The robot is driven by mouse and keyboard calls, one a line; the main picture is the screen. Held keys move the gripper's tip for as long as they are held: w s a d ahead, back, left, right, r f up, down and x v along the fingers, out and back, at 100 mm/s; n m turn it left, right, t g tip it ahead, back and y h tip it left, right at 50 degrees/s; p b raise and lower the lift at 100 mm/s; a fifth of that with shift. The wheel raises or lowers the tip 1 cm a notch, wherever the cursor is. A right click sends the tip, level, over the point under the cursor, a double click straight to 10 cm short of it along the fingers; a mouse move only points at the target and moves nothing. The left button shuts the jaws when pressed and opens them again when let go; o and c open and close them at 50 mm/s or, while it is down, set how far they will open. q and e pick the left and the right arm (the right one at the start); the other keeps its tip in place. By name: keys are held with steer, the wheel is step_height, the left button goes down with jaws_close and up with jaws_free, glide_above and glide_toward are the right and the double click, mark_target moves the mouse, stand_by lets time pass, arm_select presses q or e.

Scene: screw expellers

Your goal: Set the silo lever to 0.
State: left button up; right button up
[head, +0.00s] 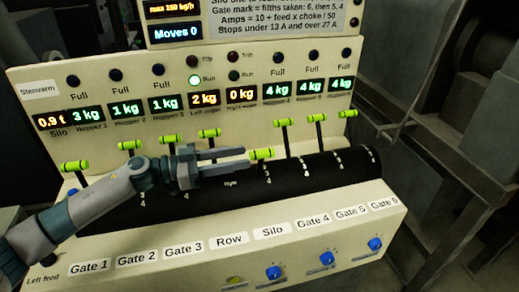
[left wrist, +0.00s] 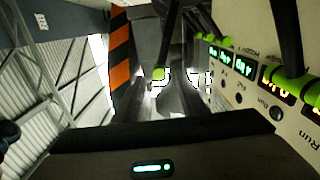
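The silo lever has a yellow-green knob (head: 262,155), the fifth from the left in the head view, above the "Silo" label. It sits lower and nearer than the knobs beside it. My left gripper (head: 247,158) reaches in from the left over the dark curved panel. Its two fingers show a gap between them, with their tips right at the left end of this knob. I cannot tell whether they touch it. The lever's stem and its scale mark are hidden or unclear. In the left wrist view I cannot surely tell which lever is which. My right gripper is out of view.
Other green-knobbed levers stand close by: the row lever (head: 209,133) to the left, and the gate 4 lever (head: 283,122) to the right. Blue knobs (head: 273,272) line the console's front. The display panel (head: 205,99) rises behind the levers.

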mark_target(259, 154)
arm_select(q)
steer(key=p+x, duration=0.1)
steer(key=x, duration=0.5)
steer(key=shift+w+d, duration=0.1)
steer(key=shift+d, duration=0.15)
steer(key=shift+p, duration=0.3)
jaws_close()
